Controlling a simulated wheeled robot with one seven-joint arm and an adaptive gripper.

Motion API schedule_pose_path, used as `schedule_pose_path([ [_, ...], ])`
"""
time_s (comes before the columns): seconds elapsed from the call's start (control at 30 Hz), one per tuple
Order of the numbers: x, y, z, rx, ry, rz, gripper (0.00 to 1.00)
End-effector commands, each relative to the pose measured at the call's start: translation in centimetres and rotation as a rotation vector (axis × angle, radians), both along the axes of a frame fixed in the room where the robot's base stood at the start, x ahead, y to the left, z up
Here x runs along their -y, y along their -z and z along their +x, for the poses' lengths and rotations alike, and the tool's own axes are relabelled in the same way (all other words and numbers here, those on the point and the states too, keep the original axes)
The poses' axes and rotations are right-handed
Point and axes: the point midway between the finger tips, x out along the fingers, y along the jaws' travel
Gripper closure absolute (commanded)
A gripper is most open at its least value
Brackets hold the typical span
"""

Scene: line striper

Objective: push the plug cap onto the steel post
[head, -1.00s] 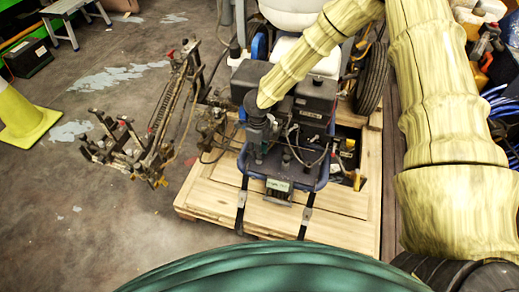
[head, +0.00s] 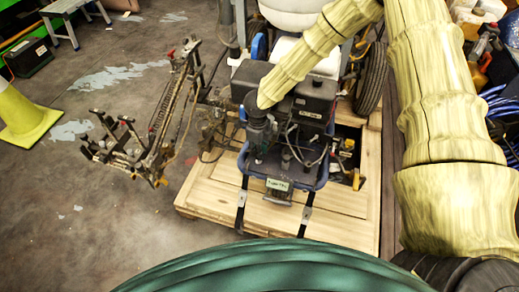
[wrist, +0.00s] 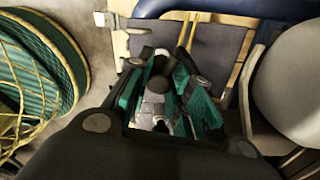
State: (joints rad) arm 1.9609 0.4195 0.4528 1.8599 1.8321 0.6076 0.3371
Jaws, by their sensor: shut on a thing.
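My gripper (head: 257,128) is over the front of the blue-framed machine in the head view, pointing down. In the wrist view my gripper (wrist: 163,66) shows its dark and teal fingers drawn in around a small dark rounded piece, which looks like the plug cap (wrist: 160,85). The cap is between the fingers, and its lower end is hard to make out. I cannot pick out the steel post for certain in either view; the fingers and the cap cover the area under them. Whether the cap touches the post cannot be told.
The line striper (head: 312,92), with black boxes, hoses and a blue frame, stands on a wooden pallet (head: 330,214). A metal arm assembly (head: 150,140) sticks out on its left. A yellow-green cone (head: 22,115) stands farther left. Open floor (head: 95,225) lies at front left.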

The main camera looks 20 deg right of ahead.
Motion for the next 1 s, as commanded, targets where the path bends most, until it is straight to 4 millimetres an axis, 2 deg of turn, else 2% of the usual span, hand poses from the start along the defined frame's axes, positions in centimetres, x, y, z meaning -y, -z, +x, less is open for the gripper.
schedule_pose_path([
  [0.9, 0.0, 1.8, 0.0, -0.001, 0.0, 0.001, 1.0],
  [0.93, 0.0, 1.7, 0.0, -0.001, 0.0, 0.001, 0.75],
  [1.0, 0.0, 1.7, 0.0, -0.001, 0.0, 0.001, 0.63],
])
